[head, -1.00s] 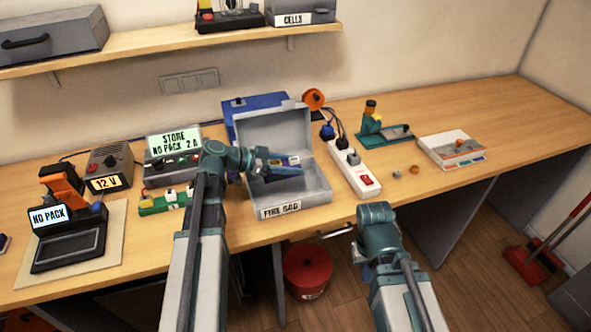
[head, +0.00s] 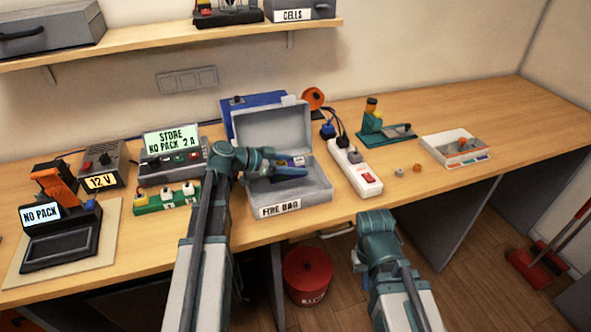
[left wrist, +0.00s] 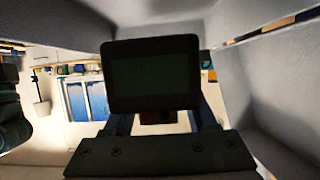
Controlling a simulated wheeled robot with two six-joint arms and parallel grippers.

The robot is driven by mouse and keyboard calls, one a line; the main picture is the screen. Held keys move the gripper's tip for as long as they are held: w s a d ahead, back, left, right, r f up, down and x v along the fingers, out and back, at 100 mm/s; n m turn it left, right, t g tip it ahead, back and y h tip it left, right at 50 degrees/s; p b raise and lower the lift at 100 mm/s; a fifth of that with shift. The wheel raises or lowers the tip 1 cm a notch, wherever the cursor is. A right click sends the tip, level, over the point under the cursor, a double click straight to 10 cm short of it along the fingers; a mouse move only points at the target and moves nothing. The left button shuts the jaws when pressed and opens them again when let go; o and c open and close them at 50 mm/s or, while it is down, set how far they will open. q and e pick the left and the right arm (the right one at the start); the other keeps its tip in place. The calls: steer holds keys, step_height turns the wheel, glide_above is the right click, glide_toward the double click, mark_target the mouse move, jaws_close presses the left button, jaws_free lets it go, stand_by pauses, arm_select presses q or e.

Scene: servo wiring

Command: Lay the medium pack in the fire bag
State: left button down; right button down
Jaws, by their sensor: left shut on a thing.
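The fire bag (head: 318,196) is an open grey box with a raised lid, labelled FIRE BAG, at the middle of the bench in the head view. My left gripper (head: 298,173) reaches into it from the left. In the left wrist view a dark, block-shaped pack (left wrist: 152,75) is held between the fingers, with the box's grey walls around it. Its size and label cannot be read there. In the head view my gripper mostly hides what it holds, and contact with the bag floor cannot be seen. My right gripper (head: 357,260) hangs low before the bench edge; its jaws are unclear.
A white power strip (head: 355,168) with plugs stands right of the fire bag. A green board (head: 165,199) and the STORE unit (head: 172,160) are to its left. A black NO PACK stand (head: 58,240) is far left.

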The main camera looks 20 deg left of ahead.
arm_select(q)
steer(key=shift+f+b, duration=0.35)
steer(key=shift+b, duration=0.1)
steer(key=shift+f, duration=0.2)
steer(key=shift+s+r, duration=0.1)
steer(key=shift+c, duration=1)
jaws_free()
